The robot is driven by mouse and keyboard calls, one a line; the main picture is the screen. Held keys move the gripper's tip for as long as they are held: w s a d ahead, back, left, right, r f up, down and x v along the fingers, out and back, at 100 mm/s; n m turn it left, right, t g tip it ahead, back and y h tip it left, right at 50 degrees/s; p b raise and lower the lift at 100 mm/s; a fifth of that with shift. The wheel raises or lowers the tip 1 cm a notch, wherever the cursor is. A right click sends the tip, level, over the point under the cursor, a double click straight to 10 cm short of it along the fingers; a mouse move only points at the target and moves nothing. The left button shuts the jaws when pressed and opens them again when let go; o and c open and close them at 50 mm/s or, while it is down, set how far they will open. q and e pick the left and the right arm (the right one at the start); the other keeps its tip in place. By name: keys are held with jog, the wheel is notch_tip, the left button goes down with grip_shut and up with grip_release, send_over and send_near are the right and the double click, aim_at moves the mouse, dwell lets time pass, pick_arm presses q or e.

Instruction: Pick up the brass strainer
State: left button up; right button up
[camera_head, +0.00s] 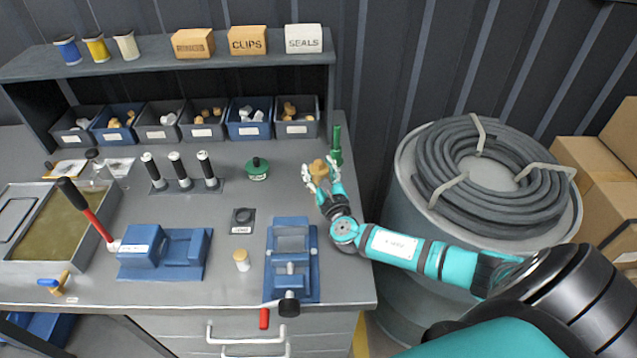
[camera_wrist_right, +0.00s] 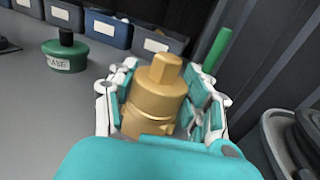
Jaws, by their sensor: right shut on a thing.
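The brass strainer (camera_wrist_right: 155,100) is a golden stepped cylinder with a hex-shaped top, upright in the right wrist view. My right gripper (camera_wrist_right: 160,110) is shut on it, with a finger on each side. In the head view the strainer (camera_head: 319,170) shows small at the right end of the bench, partly covered by my right gripper (camera_head: 323,181). Whether its base touches the bench is hidden. My left gripper is not in view.
A green grease tin (camera_head: 257,168) is to the left. A blue vise (camera_head: 291,255) sits nearer the front. Storage bins (camera_head: 249,130) line the back. Bare bench lies between.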

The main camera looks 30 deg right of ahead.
grip_shut()
jog(key=shift+r, duration=0.1)
